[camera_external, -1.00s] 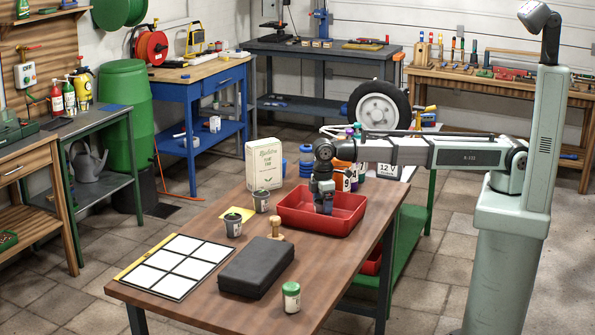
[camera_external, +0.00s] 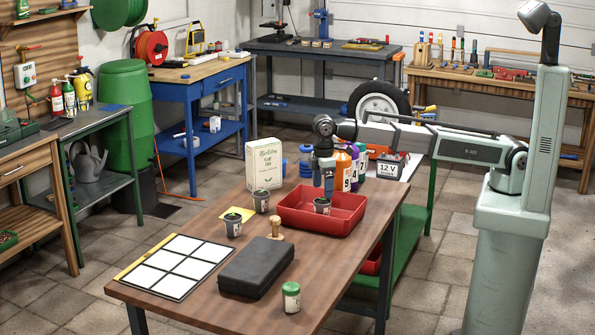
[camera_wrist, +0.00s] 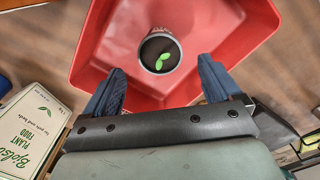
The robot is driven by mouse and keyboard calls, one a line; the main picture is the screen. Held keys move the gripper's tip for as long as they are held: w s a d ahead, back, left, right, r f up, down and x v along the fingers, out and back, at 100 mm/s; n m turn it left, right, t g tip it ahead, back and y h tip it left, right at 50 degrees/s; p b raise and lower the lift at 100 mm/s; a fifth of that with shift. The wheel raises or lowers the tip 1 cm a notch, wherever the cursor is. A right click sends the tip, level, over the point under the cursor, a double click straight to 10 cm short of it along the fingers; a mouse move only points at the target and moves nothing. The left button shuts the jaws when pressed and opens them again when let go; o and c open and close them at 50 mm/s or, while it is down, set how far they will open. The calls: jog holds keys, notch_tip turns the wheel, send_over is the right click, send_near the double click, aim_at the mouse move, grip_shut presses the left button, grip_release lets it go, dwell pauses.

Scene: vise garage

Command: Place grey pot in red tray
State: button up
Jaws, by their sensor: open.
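A grey pot (camera_external: 322,207) with a small green seedling stands upright inside the red tray (camera_external: 345,222). In the wrist view the pot (camera_wrist: 160,53) shows from above on the tray floor (camera_wrist: 110,35). My gripper (camera_external: 323,190) is above the pot, pointing down. In the wrist view its fingers (camera_wrist: 161,70) are spread apart with nothing between them. Two more grey pots with plants stand on the table left of the tray, a nearer one (camera_external: 233,227) and a farther one (camera_external: 261,202).
A white plant food box (camera_external: 263,165) stands behind the pots. A black case (camera_external: 256,267), a wooden stamp-like tool (camera_external: 275,228), a small green-lidded jar (camera_external: 291,297) and a white-squared sheet (camera_external: 178,266) lie nearer. Bottles (camera_external: 345,168) stand beyond the tray.

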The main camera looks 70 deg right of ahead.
aim_at(323, 201)
jog(key=shift+r, duration=2.15)
